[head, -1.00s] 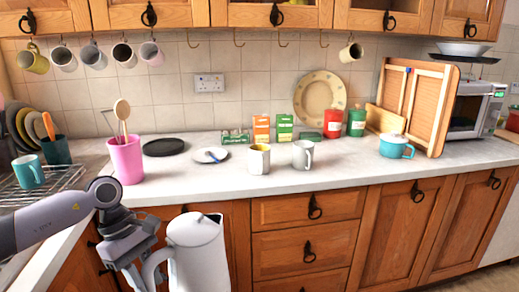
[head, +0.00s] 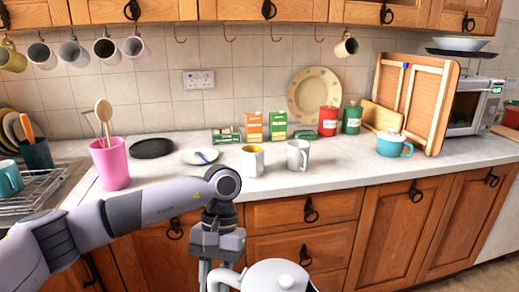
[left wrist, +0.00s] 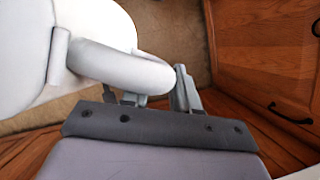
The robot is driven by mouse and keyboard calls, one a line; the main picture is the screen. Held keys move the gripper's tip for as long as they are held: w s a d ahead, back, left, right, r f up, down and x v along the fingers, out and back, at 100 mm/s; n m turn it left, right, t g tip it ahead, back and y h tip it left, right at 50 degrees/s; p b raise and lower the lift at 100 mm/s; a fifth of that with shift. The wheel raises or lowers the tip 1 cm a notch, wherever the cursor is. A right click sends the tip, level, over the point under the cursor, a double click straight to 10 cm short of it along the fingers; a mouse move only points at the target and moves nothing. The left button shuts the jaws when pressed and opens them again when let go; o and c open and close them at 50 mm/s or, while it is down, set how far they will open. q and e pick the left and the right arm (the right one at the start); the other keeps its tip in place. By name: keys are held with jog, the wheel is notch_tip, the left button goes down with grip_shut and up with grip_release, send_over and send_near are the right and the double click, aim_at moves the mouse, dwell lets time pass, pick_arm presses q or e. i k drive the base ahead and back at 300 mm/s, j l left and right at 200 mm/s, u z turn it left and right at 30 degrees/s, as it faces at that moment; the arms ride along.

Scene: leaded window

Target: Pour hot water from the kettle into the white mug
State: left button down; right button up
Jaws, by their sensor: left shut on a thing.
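A white kettle (head: 278,276) with a knobbed lid shows at the bottom edge of the head view, in front of the drawers and below counter height; its lower part is cut off. My left gripper (head: 216,277) is shut on its handle (head: 228,276). In the left wrist view the fingers (left wrist: 156,90) close around the white handle (left wrist: 115,66), with the kettle body (left wrist: 85,20) beyond. On the counter stand a plain whitish mug (head: 298,155) and, left of it, a pale mug with a yellow inside (head: 252,161). Their contents cannot be seen. My right gripper is not in view.
The counter (head: 340,163) is clear in front of and right of the mugs. A pink utensil pot (head: 112,165), a plate (head: 200,157) and a black plate (head: 153,148) stand left. Mugs hang above.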

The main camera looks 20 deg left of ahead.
aim_at(252, 154)
jog(key=i+j+z, duration=0.25)
jog(key=i+j, duration=0.15)
jog(key=i+j+z, duration=0.3)
jog(key=j, duration=0.15)
